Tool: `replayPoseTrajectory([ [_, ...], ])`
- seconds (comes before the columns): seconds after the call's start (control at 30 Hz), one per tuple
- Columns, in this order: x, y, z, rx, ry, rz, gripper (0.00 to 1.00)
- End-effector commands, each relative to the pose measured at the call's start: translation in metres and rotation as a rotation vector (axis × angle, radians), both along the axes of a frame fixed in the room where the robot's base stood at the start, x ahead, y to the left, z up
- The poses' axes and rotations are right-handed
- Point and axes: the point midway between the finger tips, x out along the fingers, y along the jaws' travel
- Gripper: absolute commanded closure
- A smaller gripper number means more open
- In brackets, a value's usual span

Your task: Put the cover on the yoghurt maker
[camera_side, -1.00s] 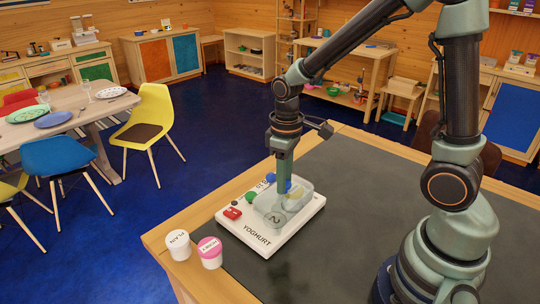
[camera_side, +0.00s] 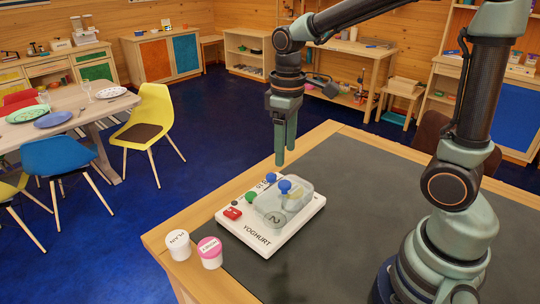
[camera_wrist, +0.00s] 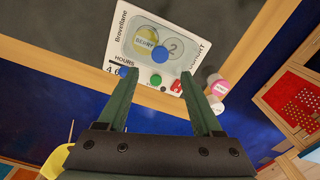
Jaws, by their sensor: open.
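The yoghurt maker (camera_side: 262,241) is a white box lettered YOGHURT on the dark table mat. The clear cover (camera_side: 302,197) with a blue knob (camera_side: 285,186) lies over its jar area and looks level; I cannot tell if its rim sits fully down. In the wrist view the cover (camera_wrist: 191,45) surrounds a jar marked BERRY (camera_wrist: 146,42) and a round place marked 2 (camera_wrist: 174,47). My gripper (camera_side: 283,162) is above the maker, clear of the cover knob, fingers pointing down. In the wrist view its fingers (camera_wrist: 158,74) are apart with nothing held.
A white jar marked PLAIN (camera_side: 178,245) and a pink-lidded jar marked HONEY (camera_side: 210,252) stand at the table's front left. The maker has a green knob (camera_side: 250,197), another blue knob (camera_side: 271,178) and a red switch (camera_side: 233,213). The mat (camera_side: 380,190) to the right is clear.

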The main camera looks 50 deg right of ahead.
Motion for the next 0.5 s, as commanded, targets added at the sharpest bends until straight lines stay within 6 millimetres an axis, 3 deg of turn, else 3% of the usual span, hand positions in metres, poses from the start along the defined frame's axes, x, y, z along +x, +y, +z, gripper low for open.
replayPoseTrajectory([
  [0.2,0.0,0.0,0.03,0.0,-0.002,0.0,0.33],
  [0.5,-0.015,0.0,0.048,0.003,-0.105,-0.062,0.33],
])
